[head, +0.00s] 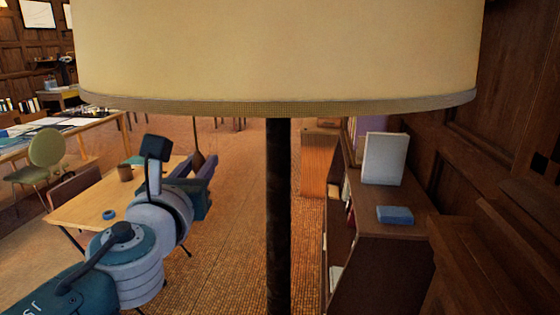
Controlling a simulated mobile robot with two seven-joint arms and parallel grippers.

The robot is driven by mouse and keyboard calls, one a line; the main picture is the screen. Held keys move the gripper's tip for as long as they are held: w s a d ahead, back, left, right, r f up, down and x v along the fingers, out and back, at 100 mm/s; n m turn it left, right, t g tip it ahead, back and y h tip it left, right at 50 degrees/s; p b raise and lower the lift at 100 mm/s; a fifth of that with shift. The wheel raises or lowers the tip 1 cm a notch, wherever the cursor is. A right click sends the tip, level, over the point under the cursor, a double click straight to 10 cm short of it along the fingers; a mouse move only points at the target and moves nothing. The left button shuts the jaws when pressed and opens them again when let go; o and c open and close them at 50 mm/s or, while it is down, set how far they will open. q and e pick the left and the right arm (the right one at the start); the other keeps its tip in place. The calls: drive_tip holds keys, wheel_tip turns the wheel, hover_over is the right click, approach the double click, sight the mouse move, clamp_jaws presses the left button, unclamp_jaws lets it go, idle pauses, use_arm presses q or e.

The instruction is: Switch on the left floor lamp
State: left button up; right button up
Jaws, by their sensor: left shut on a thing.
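A floor lamp stands very close in the head view. Its wide cream shade (280,55) fills the top, and its dark pole (278,220) runs down the middle. I cannot tell whether it is lit; no bulb shows. A thin pull cord with a brown pull (197,150) hangs under the left part of the shade. My left gripper (197,168) is at the lower end of the pull, its fingers shut on it. My left arm reaches up from the bottom left. My right gripper is not in view. No other floor lamp shows.
A wooden table (90,207) with a cup (125,173) stands behind my left arm. A green chair (46,150) is farther left. A low bookcase (385,250) with a white box (385,158) and a blue box (395,215) stands right of the pole, by the panelled wall.

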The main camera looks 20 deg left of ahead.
use_arm(q)
drive_tip(key=shift+f, duration=0.1)
drive_tip(key=shift+f+b, duration=0.7)
drive_tip(key=shift+b, duration=0.1)
drive_tip(key=o, duration=0.9)
drive_tip(key=shift+r, duration=0.1)
drive_tip(key=shift+s, duration=0.1)
drive_tip(key=shift+s+d+p, duration=0.15)
drive_tip(key=shift+s+p, duration=0.15)
drive_tip(key=shift+p+v, duration=0.45)
drive_tip(key=shift+v, duration=3.15)
drive_tip(key=shift+r, duration=0.1)
